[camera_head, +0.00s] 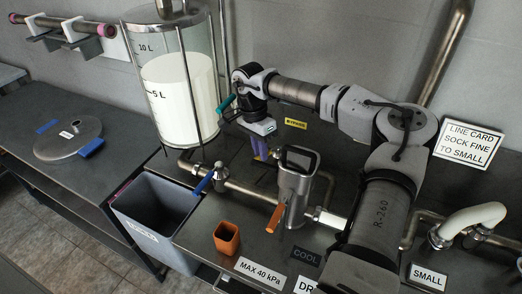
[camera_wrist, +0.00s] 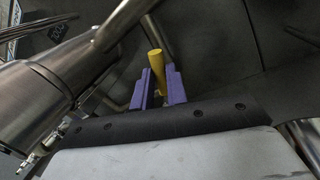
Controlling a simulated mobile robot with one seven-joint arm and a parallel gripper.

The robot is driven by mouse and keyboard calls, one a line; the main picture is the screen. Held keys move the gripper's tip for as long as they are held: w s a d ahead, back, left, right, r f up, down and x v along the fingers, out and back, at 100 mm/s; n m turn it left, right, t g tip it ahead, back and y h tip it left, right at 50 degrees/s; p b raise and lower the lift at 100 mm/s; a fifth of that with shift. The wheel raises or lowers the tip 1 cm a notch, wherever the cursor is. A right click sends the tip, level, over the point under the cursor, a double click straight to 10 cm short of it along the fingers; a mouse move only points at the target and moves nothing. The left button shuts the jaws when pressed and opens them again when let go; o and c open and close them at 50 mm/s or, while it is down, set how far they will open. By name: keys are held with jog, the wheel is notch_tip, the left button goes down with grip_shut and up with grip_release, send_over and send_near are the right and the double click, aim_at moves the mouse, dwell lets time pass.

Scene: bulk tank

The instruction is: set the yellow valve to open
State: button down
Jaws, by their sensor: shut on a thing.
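The yellow valve's handle (camera_wrist: 155,60) shows in the wrist view as a short yellow rod standing between the purple fingers of my gripper (camera_wrist: 158,84). The fingers are shut on the handle, and its upper end sticks out past them. In the head view my gripper (camera_head: 261,148) points down behind the steel housing, to the right of the tank. There the yellow handle is hidden, and the valve body cannot be made out in either view.
The glass tank (camera_head: 180,95) holds white liquid left of my gripper. Other handles nearby are teal (camera_head: 226,104), blue (camera_head: 204,183) and orange (camera_head: 276,218). A steel filter housing (camera_head: 293,190) stands close in front. An orange cup (camera_head: 227,238) and grey bin (camera_head: 150,215) are nearer.

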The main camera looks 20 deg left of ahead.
jog(key=c, duration=1.4)
grip_release()
